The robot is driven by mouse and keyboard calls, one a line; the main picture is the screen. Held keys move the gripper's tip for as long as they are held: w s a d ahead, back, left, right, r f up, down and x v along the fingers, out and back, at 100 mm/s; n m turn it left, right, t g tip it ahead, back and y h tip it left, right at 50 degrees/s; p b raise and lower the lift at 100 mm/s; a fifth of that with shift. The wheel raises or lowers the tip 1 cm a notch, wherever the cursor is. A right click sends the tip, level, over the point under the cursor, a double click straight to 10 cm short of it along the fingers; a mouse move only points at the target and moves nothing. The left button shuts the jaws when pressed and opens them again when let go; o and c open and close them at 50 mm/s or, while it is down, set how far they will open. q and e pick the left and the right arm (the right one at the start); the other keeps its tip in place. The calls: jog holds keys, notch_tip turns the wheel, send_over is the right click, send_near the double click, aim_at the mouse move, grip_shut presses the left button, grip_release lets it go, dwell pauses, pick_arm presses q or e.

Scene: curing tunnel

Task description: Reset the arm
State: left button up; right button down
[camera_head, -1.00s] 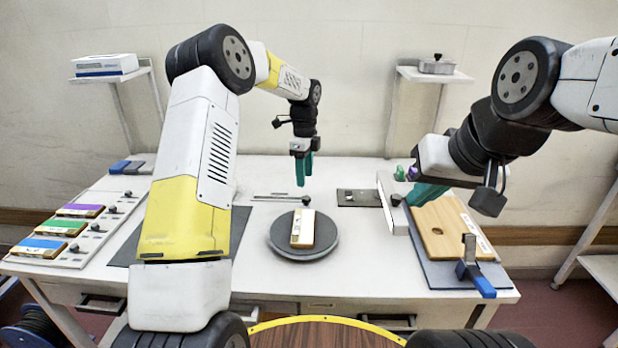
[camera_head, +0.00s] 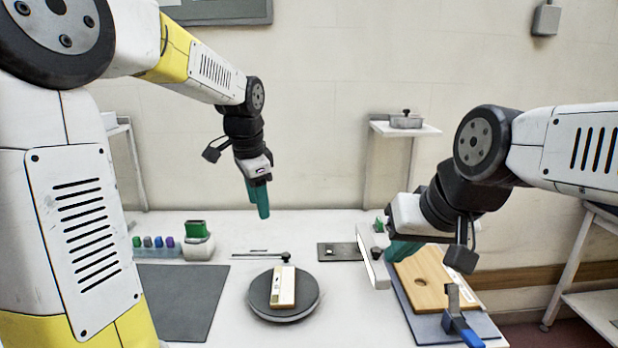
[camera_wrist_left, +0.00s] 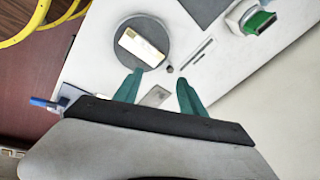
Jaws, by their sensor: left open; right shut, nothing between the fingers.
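My left gripper (camera_head: 258,198) hangs in the air above the back of the table, with its green fingers pointing down. In the left wrist view its two fingers (camera_wrist_left: 160,88) are apart with nothing between them. My right gripper (camera_head: 396,250) is shut and empty, low beside an upright white plate and the wooden board at the right. Both arms are clear of the round dark turntable (camera_head: 262,300), which bears a small cream and wooden block (camera_head: 284,288). The turntable also shows in the left wrist view (camera_wrist_left: 124,58).
A green-topped device (camera_head: 197,240) and several coloured pieces stand at the back left, beside a dark mat (camera_head: 185,295). A wooden board (camera_head: 424,278) and a blue-handled clamp (camera_head: 460,322) are at the right. A wall shelf (camera_head: 404,129) is behind.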

pick_arm(q)
jog(key=s+a+r+n+t+h, duration=0.1)
jog(key=s+a+n+t, duration=0.1)
jog(key=s+n, duration=0.9)
jog(key=s+t, duration=0.1)
jog(key=s, duration=0.9)
jog(key=shift+a+n+h, duration=0.2)
jog(key=shift+n+h, duration=0.1)
jog(key=shift+h, duration=0.1)
